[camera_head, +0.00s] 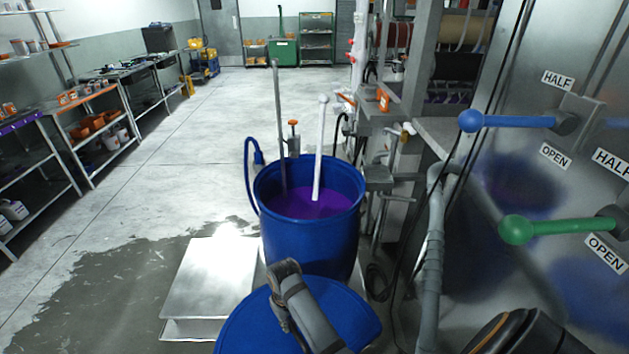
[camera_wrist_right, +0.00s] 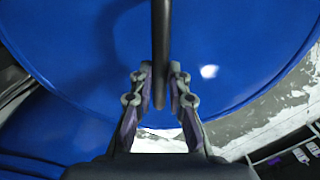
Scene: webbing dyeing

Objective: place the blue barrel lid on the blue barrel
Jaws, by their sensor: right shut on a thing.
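The blue barrel (camera_head: 316,246) stands upright and open in the head view, with purple liquid (camera_head: 310,204) inside. A white rod and a grey rod stand up out of its mouth. The round blue barrel lid (camera_head: 246,325) is in front of the barrel, nearer to me, at the bottom of the head view. My right gripper (camera_head: 284,294) is shut on the lid's dark handle (camera_wrist_right: 161,45). The lid fills most of the right wrist view, with the handle between the fingers. The lid's near edge is cut off in the head view. My left gripper is not in view.
A low silver platform (camera_head: 208,280) lies left of the barrel. A steel machine with a blue lever (camera_head: 510,121) and a green lever (camera_head: 560,227) stands at the right, with a grey pipe (camera_head: 430,270) beside it. Shelves line the left wall. The floor between is clear.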

